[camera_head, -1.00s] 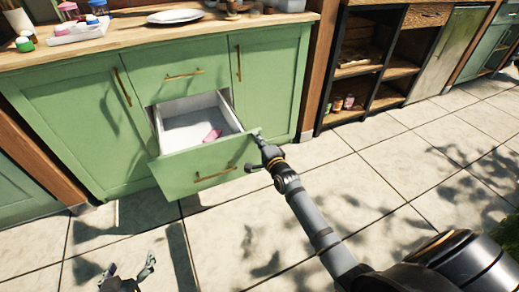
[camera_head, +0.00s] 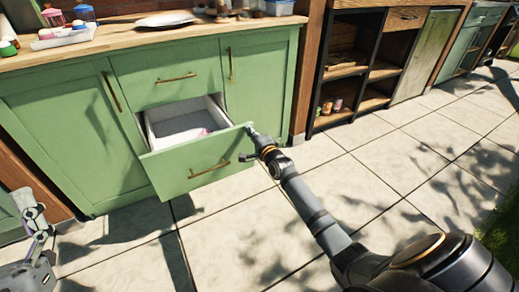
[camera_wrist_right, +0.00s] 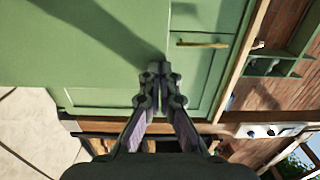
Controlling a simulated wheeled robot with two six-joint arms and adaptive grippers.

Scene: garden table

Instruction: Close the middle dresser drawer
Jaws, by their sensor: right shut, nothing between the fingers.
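The middle drawer (camera_head: 198,166) of the green dresser (camera_head: 59,128) stands part-way open below a closed upper drawer (camera_head: 165,72). Its green front has a brass handle (camera_head: 209,170), and its white inside holds a pink item, partly hidden by the front. My right gripper (camera_head: 251,131) is shut and empty at the top right corner of the drawer front; whether it touches is hard to tell. In the right wrist view its closed fingertips (camera_wrist_right: 160,72) show against a green panel. My left gripper (camera_head: 35,222) is at the lower left, away from the drawer; its jaw opening is unclear.
The wooden countertop (camera_head: 130,47) carries a white plate (camera_head: 167,19), a tray with jars and a clear container. Open dark shelves (camera_head: 345,75) with small jars stand to the right. The tiled floor (camera_head: 370,170) in front is clear.

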